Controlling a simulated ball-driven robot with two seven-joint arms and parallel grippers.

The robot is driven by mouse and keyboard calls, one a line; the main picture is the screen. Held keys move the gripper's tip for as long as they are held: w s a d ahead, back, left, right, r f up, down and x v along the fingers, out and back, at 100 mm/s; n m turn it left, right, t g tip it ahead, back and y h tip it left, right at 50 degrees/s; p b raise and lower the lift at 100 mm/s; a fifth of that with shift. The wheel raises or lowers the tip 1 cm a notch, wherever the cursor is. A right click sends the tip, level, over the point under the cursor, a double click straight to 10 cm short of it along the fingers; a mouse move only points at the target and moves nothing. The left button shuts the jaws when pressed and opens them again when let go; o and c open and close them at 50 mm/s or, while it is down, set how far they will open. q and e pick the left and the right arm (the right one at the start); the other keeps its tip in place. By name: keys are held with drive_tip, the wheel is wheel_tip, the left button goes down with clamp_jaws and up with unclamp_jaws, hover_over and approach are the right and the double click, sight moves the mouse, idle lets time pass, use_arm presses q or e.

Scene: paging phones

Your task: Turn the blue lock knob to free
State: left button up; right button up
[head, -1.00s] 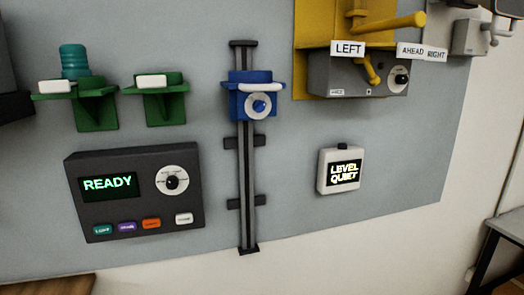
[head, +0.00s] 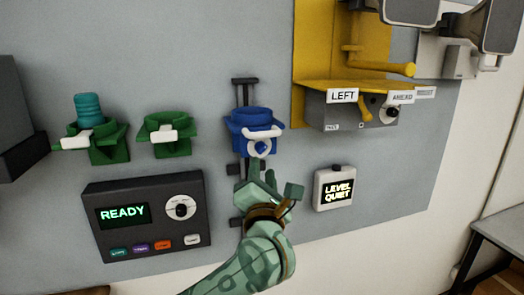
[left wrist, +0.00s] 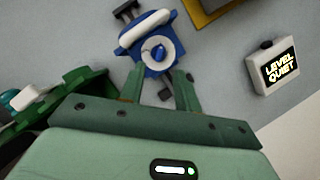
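The blue carriage (head: 254,121) sits on a dark vertical rail and has a white handle bar. Its white dial (left wrist: 164,62) carries the blue lock knob (left wrist: 157,51), which shows clearly in the left wrist view. In the head view the dial is partly seen and the knob's setting cannot be read. My left gripper (head: 262,172) is just below the dial, pointing up at it. In the left wrist view its two fingertips (left wrist: 160,80) are apart, with nothing between them, and the knob lies just beyond them.
Two green holders (head: 168,134) are to the left, one with a teal cylinder (head: 88,108). A dark READY panel (head: 145,215) is lower left. A LEVEL QUIET box (head: 335,189) is close on the right. A yellow bracket (head: 312,45) juts out at upper right.

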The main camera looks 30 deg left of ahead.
sight(262, 151)
use_arm(q)
drive_tip(key=x, duration=0.6)
drive_tip(key=shift+w+a+p, duration=0.1)
drive_tip(key=shift+a+p, duration=0.05)
drive_tip(key=shift+p, duration=0.25)
drive_tip(key=c, duration=0.7)
